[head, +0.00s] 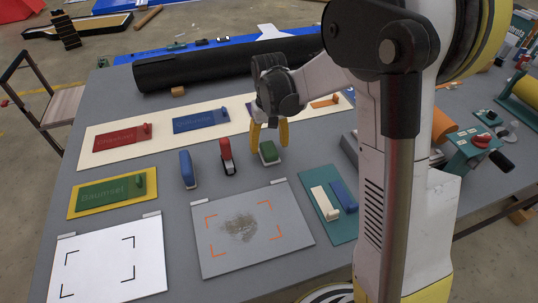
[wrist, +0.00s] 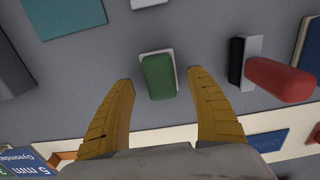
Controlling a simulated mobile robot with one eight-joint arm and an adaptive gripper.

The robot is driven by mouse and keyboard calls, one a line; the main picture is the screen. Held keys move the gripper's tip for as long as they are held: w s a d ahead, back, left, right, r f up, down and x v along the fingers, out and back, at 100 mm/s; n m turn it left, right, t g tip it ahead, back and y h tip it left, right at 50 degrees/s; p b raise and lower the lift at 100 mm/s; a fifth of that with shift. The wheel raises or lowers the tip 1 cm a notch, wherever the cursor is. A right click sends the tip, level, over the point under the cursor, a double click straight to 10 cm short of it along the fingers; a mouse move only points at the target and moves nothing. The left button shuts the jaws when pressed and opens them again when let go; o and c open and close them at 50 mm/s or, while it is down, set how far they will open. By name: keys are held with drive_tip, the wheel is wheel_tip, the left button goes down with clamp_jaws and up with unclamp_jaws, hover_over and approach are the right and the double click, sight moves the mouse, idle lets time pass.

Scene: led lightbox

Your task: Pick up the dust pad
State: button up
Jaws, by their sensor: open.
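A small block with a green top and a pale base (head: 268,153) lies on the grey table; it also shows in the wrist view (wrist: 159,77). My gripper (head: 270,141) is above it, its yellow fingers apart and pointing down. In the wrist view my gripper (wrist: 161,80) is open, with the green block between and just beyond the fingertips, not gripped. A red-handled tool (head: 227,158) and a blue-topped block (head: 187,169) stand to its left. I cannot tell from looks alone which one is the dust pad.
A grey board (head: 205,262) with a brown dusty patch lies in front, beside a white board (head: 105,278). A teal mat (head: 315,180) holds white and blue pieces. A cream strip (head: 165,141) with coloured plates and a black roll (head: 215,68) lie behind.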

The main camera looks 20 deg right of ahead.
sight(269, 148)
wheel_tip(269, 148, down, 3)
drive_tip(key=shift+w+b, duration=0.1)
drive_tip(key=shift+b, duration=0.25)
drive_tip(key=shift+r, duration=0.1)
drive_tip(key=c, duration=1.3)
drive_tip(key=shift+o, duration=0.2)
wheel_tip(269, 148, up, 4)
drive_tip(key=shift+r+p, duration=0.25)
drive_tip(key=shift+p, duration=0.9)
drive_tip(key=s+d+r+p, duration=0.1)
drive_tip(key=s+d+r, duration=0.1)
drive_tip(key=d, duration=0.1)
drive_tip(key=s+d+r+p, duration=0.1)
drive_tip(key=s+d+r, duration=0.1)
drive_tip(key=d, duration=0.1)
drive_tip(key=s+d+r+p, duration=0.1)
drive_tip(key=s+d+r, duration=0.1)
drive_tip(key=d, duration=0.1)
drive_tip(key=shift+s+d+r, duration=0.25)
drive_tip(key=shift+s+d, duration=0.05)
drive_tip(key=shift+d, duration=0.05)
